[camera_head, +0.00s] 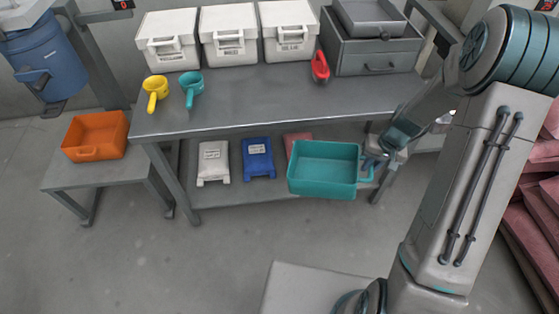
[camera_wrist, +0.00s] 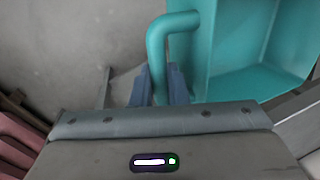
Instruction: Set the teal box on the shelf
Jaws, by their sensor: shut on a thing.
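The teal box (camera_head: 322,168) is an open-topped bin with a loop handle on its right side. It shows in the head view in front of the table's lower shelf (camera_head: 275,185), partly covering it. My gripper (camera_head: 371,168) is at the box's right side, shut on the handle. In the wrist view the handle (camera_wrist: 157,55) runs down between the two blue-grey fingers of my gripper (camera_wrist: 158,88), and the box (camera_wrist: 225,70) opens to the right. I cannot tell from these views whether the box touches the shelf.
White bins (camera_head: 230,45), scoops (camera_head: 192,88) and a grey case (camera_head: 372,52) stand on the tabletop (camera_head: 260,95). An orange bin (camera_head: 95,136) sits on a low bench at left.

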